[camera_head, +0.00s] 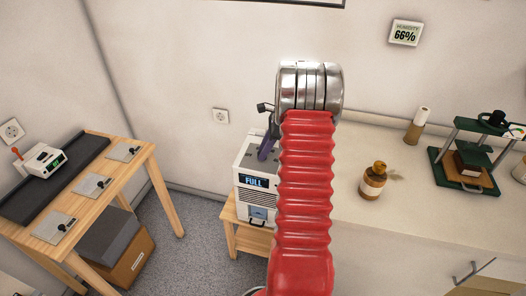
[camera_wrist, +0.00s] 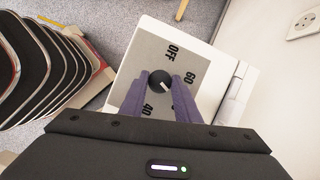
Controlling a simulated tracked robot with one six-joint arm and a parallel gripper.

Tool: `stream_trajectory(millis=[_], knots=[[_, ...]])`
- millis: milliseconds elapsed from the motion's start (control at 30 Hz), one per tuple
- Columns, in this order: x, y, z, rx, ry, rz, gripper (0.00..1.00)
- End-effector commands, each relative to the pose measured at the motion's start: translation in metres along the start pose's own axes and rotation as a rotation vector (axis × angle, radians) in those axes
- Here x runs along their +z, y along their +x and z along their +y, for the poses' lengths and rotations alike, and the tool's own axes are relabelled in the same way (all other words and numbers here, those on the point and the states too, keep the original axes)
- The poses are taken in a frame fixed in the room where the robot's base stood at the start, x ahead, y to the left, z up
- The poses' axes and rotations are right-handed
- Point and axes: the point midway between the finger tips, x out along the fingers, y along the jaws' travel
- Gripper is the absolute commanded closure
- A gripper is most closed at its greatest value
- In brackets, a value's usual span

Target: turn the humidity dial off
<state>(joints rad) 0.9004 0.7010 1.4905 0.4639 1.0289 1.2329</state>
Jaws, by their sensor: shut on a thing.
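The humidity dial is a round black knob (camera_wrist: 159,80) on a grey panel (camera_wrist: 142,62) on top of a white dehumidifier (camera_wrist: 208,52). The panel is marked OFF, 60 and 40; part of the scale is hidden by my fingers. A light line shows on the knob, but I cannot tell exactly which mark it points at. My gripper (camera_wrist: 161,86) has its purple fingers on either side of the knob, shut on it. In the head view the dehumidifier (camera_head: 256,197) shows FULL on its display, and my red arm hides its right side.
The dehumidifier stands on a low wooden stand (camera_head: 231,216). A wall display (camera_head: 405,33) reads humidity 66%. A counter (camera_head: 410,222) with a brown bottle (camera_head: 372,182) and a press (camera_head: 468,160) is at right. A wooden bench (camera_head: 133,170) is at left, with floor between.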

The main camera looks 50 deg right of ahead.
Motion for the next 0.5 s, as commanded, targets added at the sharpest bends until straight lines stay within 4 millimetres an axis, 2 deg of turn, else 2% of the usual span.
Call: stream_trajectory(millis=[267, 500], knots=[[-0.0041, 0.0031, 0.0031, 0.049, -0.079, 0.001, 0.94], [-0.005, 0.0039, 0.0018, 0.114, -0.233, 0.003, 0.94]])
